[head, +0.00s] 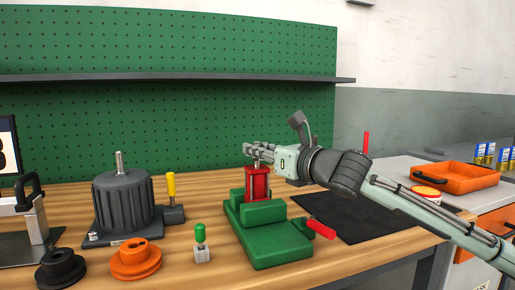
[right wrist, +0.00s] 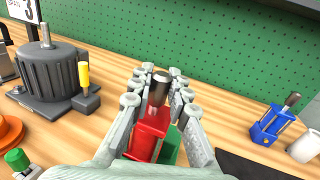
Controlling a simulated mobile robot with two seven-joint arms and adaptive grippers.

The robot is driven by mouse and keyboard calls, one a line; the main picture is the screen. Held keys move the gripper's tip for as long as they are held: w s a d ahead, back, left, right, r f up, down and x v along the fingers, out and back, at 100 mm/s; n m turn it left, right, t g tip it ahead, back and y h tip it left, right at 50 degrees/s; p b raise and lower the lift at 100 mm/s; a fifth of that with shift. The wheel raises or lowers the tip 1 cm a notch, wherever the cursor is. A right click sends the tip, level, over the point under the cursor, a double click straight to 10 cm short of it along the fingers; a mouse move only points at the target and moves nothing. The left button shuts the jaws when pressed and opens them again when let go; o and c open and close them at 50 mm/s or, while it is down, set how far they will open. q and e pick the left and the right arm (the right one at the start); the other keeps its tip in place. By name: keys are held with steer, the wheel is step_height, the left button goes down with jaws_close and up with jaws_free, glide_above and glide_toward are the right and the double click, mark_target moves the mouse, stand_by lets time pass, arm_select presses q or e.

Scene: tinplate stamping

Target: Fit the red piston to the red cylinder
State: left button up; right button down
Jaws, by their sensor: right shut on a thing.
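The red cylinder (head: 257,183) stands upright in the green vise (head: 270,244) on the wooden bench. It also shows in the right wrist view (right wrist: 148,140), below my fingers. My right gripper (head: 260,150) is directly above the cylinder, its fingers shut around the piston's metal rod (right wrist: 157,92), which has a dark end. The rod lines up with the cylinder's top, and part of it shows in the head view just under the fingers. The piston's lower part is hidden, so I cannot tell how deep it sits. My left gripper is not in view.
A dark ribbed motor (head: 123,205), a yellow-handled tool (head: 171,187), an orange pulley (head: 136,260) and a green-topped part (head: 200,240) stand left of the vise. A black mat (head: 350,215) lies right. A blue cylinder (right wrist: 272,122) stands behind it. An orange tray (head: 462,175) is farther right.

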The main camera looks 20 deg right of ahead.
steer(key=c, duration=1.4)
jaws_free()
steer(key=shift+o, duration=0.2)
steer(key=shift+s, duration=0.1)
steer(key=v, duration=1.1)
steer(key=shift+s, duration=0.4)
steer(key=shift+d+r, duration=0.1)
